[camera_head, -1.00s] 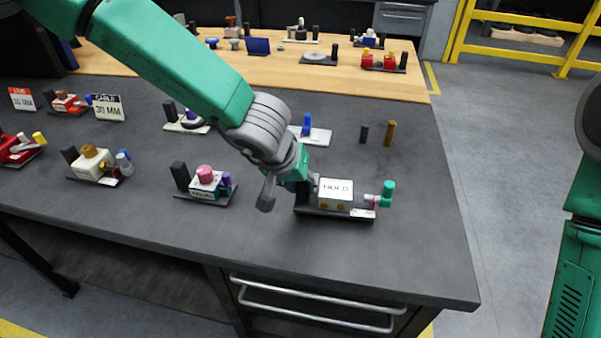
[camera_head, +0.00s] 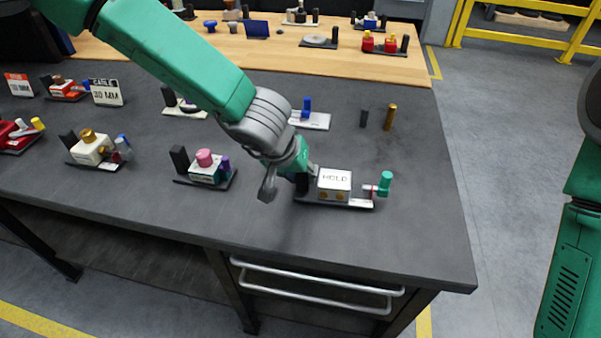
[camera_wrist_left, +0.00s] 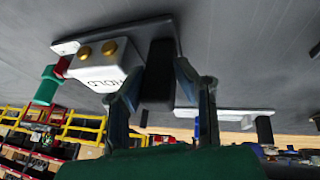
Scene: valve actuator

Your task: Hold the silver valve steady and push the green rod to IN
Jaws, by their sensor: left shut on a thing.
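The silver valve (camera_head: 330,194) is a box with a white HOLD top and two brass knobs on its front, on a flat base on the dark table. The green rod (camera_head: 385,183) stands upright at its right end, on a short reddish stem. In the left wrist view the valve (camera_wrist_left: 98,70) and the green rod (camera_wrist_left: 47,86) appear upside down. My left gripper (camera_head: 305,183) is at the valve's left end. Its fingers (camera_wrist_left: 163,95) are shut on the black post (camera_wrist_left: 158,72) beside the box. My right gripper is out of view; only part of my right arm shows.
A pink-knobbed unit (camera_head: 207,172) stands left of my left gripper. Behind the valve are a white-based unit with a blue post (camera_head: 310,121), a brass post (camera_head: 390,117) and a dark post (camera_head: 364,118). The table (camera_head: 425,235) is clear in front and to the right.

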